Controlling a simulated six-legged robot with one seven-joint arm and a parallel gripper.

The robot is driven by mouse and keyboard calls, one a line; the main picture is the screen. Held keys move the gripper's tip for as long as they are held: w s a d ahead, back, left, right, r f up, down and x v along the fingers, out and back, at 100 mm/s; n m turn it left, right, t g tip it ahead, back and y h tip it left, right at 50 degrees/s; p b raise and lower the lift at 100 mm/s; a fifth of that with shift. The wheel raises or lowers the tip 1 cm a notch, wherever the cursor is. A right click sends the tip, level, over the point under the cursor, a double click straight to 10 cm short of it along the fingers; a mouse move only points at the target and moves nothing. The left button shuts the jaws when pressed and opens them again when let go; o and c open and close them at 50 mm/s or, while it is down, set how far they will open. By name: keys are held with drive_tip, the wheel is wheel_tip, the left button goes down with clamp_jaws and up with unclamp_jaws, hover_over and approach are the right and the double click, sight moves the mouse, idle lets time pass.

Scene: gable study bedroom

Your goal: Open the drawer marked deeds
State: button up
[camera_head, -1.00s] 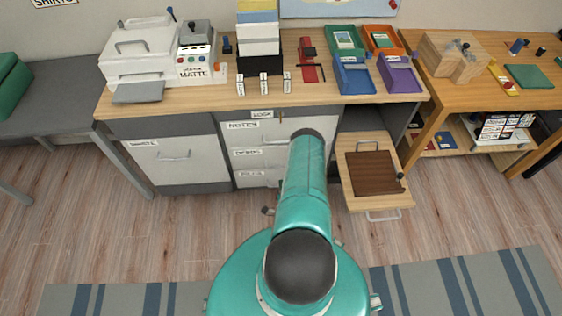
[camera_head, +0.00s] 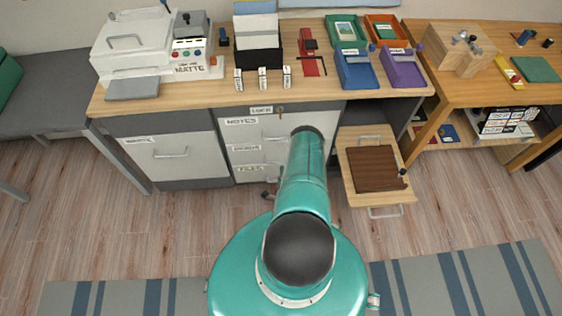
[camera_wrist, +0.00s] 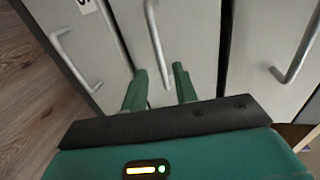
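A grey cabinet (camera_head: 219,145) holds a stack of three drawers. The top drawer (camera_head: 260,132) is labelled NOTES. The middle drawer's label (camera_head: 245,148) and the bottom drawer's label (camera_head: 249,168) are too blurred to read surely. All three look shut. In the wrist view, the drawer fronts stand side by side. My gripper (camera_wrist: 160,75) is open and empty, its two green fingers pointing at the middle front. One end of that front's bar handle (camera_wrist: 155,40) shows between the fingers; contact cannot be told.
A pulled-out wooden drawer or tray (camera_head: 350,185) with a brown panel juts out right of my arm. A labelled cabinet front (camera_head: 170,160) is at left. The desk top (camera_head: 190,97) carries a printer and trays. A striped rug (camera_head: 420,280) lies in front.

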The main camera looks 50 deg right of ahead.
sight(281, 162)
drive_tip(key=x, duration=0.7)
drive_tip(key=shift+w+d, duration=0.15)
drive_tip(key=shift+w, duration=0.05)
clamp_jaws()
